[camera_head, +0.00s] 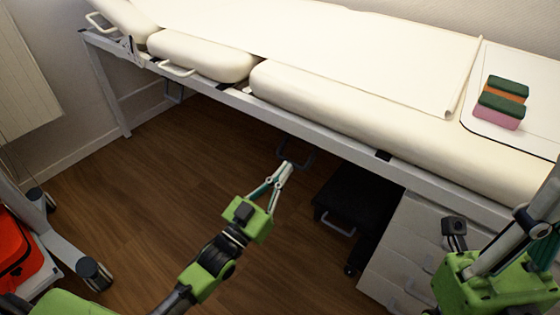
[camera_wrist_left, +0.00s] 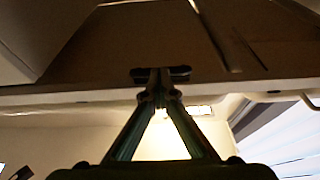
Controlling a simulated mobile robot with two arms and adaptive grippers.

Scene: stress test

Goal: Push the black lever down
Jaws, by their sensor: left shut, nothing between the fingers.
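A black loop-shaped lever (camera_head: 297,155) hangs under the near side rail of the treatment bed (camera_head: 330,148). My left gripper (camera_head: 284,170) is shut and empty. Its fingertips point up toward the lever and overlap its lower left part in the head view; I cannot tell if they touch. In the left wrist view the closed fingertips (camera_wrist_left: 160,82) are in front of a dark bar at the bed's edge; whether the bar is the lever is unclear. My right gripper (camera_head: 520,235) is at the right edge, partly cut off, away from the lever.
A second dark loop (camera_head: 174,92) hangs farther left under the bed. A black step stool (camera_head: 350,200) and a white drawer cabinet (camera_head: 410,250) stand under the right part. Stacked sponges (camera_head: 503,95) lie on top.

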